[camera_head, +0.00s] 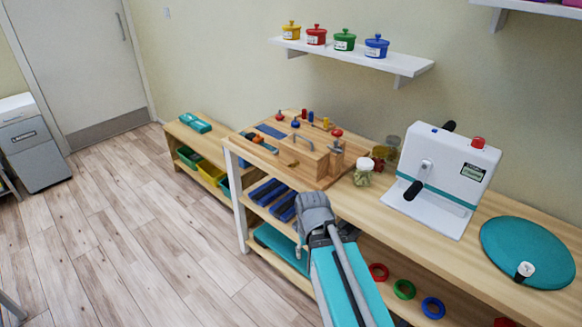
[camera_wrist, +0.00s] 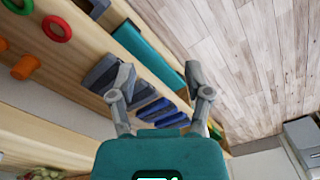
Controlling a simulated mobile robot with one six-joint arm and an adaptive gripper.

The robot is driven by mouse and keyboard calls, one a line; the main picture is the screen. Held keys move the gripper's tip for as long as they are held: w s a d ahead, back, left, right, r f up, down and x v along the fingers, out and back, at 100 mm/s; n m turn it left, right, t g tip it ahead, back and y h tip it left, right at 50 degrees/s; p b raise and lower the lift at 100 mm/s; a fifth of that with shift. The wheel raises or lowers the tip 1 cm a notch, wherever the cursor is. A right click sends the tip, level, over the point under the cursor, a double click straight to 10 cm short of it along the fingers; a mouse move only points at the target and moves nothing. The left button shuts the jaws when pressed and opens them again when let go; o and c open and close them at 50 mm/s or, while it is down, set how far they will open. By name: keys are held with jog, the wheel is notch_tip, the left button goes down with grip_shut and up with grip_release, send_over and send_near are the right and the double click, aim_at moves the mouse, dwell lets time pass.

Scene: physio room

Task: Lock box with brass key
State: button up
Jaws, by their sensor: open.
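A light wooden box (camera_head: 309,160) with a grey handle stands on a wooden activity board (camera_head: 265,155) on the table. A small brass-coloured item (camera_head: 293,163), perhaps the brass key, shows at the box's front left; it is too small to tell whether it sits in a lock. My gripper (camera_wrist: 158,72) is open and empty in the wrist view, its two fingers apart over the shelf fronts and floor. In the head view my arm rises in front of the table, close to the board's near edge; the fingertips cannot be made out there. The wrist view shows neither box nor key.
Coloured pegs (camera_head: 297,123) stand on the board. A lidded jar (camera_head: 364,174), a white crank machine (camera_head: 444,178) and a teal disc (camera_head: 528,252) are on the table to the right. Blue weights (camera_head: 268,190) fill the shelf below. The floor at left is clear.

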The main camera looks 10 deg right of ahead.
jog(key=w+d+f+m+h+b, duration=0.1)
jog(key=w+d+m+h+b, duration=0.15)
jog(key=w+h, duration=0.2)
jog(key=m+t+h+b, duration=0.7)
jog(key=m+t+h, duration=0.1)
jog(key=t+h, duration=0.25)
send_near(292, 166)
jog(key=v, duration=0.3)
jog(key=shift+s+a+r+n, duration=0.1)
jog(key=shift+s+a+n, duration=0.05)
jog(key=shift+a+n, duration=0.15)
jog(key=x, duration=1.3)
jog(key=shift+w+d+f, duration=0.25)
jog(key=shift+d, duration=0.05)
grip_shut()
